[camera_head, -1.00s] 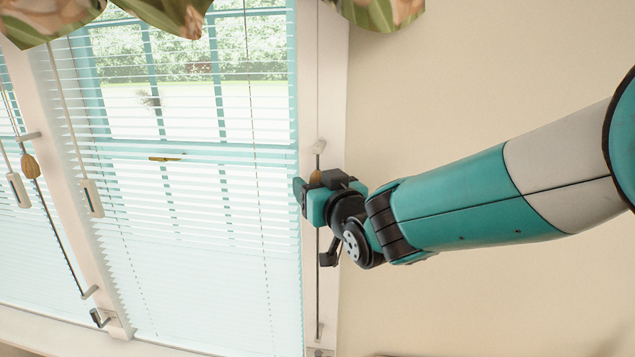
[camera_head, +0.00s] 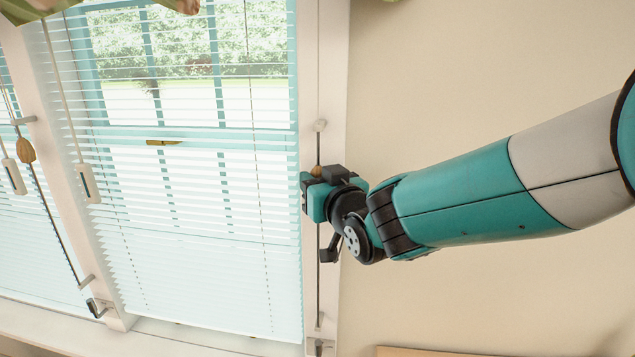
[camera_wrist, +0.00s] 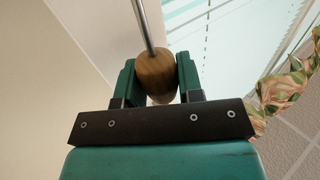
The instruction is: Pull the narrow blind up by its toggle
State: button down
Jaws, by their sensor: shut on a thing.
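My gripper (camera_head: 317,176) is shut on a wooden toggle (camera_wrist: 157,75), with a finger on each side of it. The toggle's top (camera_head: 316,170) shows just above the fingers in the head view. A thin cord or rod runs up from it in the wrist view and stands along the white post (camera_head: 325,90) at the window's right. A slatted blind (camera_head: 200,240) covers the window left of my gripper, its slats spread down to near the sill. Part of another blind (camera_head: 20,230) shows at the left edge.
A second wooden toggle (camera_head: 26,150) hangs on a cord at the left post. White pulls (camera_head: 87,183) hang nearby. Bare wall (camera_head: 450,60) lies right. Patterned fabric (camera_wrist: 285,85) hangs above the window.

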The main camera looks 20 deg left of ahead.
notch_tip(320, 180, down, 33)
jog(key=b, duration=2.9)
jog(key=shift+r, duration=0.1)
jog(key=c, duration=0.9)
grip_release()
jog(key=shift+o, duration=0.8)
jog(key=shift+r, duration=0.1)
jog(key=shift+s+d, duration=0.15)
jog(key=b+v, duration=0.2)
jog(key=v, duration=1.5)
jog(key=shift+s, duration=0.15)
